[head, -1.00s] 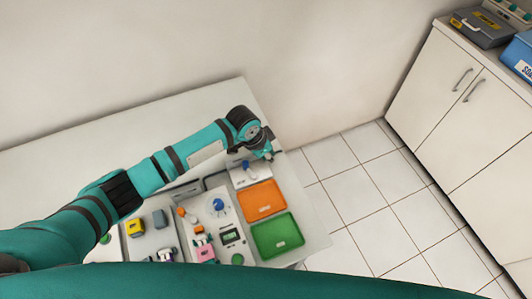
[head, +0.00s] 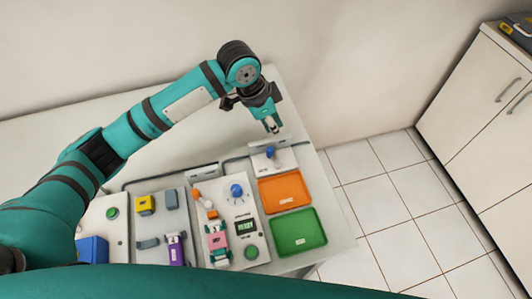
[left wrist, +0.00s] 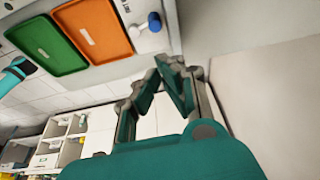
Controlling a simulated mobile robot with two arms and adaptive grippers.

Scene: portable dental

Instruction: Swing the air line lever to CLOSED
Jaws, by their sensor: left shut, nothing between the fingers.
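The air line lever (head: 270,153) has a blue end and sits on a small white plate (head: 259,165) at the back right of the bench unit. It also shows in the left wrist view (left wrist: 154,21), with its white part reaching toward the plate's left side. Its label is too small to read. My left gripper (head: 271,125) is shut and empty, behind and above the lever and apart from it. Its closed fingers also show in the left wrist view (left wrist: 165,80). My right gripper is not in view.
An orange tray (head: 284,191) and a green tray (head: 298,232) lie in front of the lever plate. A white panel with a blue dial (head: 236,191) stands left of them. The bench behind is bare, with a wall beyond.

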